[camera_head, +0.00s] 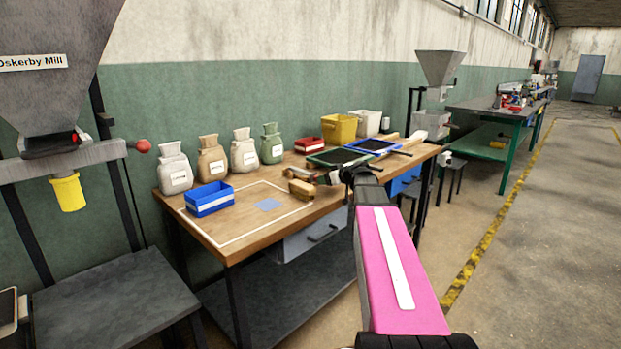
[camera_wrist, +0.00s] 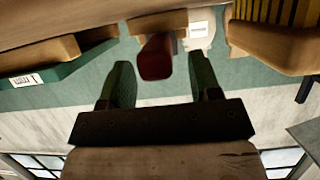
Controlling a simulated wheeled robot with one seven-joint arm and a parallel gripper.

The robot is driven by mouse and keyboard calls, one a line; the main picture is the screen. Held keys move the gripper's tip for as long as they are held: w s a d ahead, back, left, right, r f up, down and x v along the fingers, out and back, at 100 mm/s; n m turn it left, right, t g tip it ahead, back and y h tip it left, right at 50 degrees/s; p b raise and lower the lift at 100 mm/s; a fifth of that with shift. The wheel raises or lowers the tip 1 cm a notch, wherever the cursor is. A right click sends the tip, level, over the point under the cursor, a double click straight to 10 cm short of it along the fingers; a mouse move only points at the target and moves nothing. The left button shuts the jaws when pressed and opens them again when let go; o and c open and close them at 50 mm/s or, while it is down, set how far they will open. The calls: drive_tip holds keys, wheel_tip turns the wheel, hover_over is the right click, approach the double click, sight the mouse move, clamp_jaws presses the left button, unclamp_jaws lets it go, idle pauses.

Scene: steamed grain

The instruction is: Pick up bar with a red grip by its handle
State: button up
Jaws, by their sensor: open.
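In the wrist view a dark red rounded piece (camera_wrist: 155,58), which looks like the red grip, shows ahead of and between my fingers. The rest of its bar cannot be made out there. In the head view a small reddish piece (camera_head: 304,173) lies on the workbench (camera_head: 240,232) just left of my gripper (camera_head: 338,176); I cannot tell for sure that it is the same thing. My gripper, also in the wrist view (camera_wrist: 161,75), is open, with two dark fingers apart and nothing clasped between them.
A tan block (camera_head: 301,189) and a blue bin (camera_head: 209,199) sit on the bench. Sacks (camera_head: 243,152) line the wall. Green-rimmed (camera_head: 338,157) and blue-rimmed (camera_head: 372,146) trays lie behind my gripper. The front left benchtop is mostly clear.

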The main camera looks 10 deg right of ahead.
drive_tip(key=shift+w+a+f, duration=0.15)
drive_tip(key=shift+w+a, duration=0.05)
drive_tip(key=shift+w, duration=0.1)
clamp_jaws()
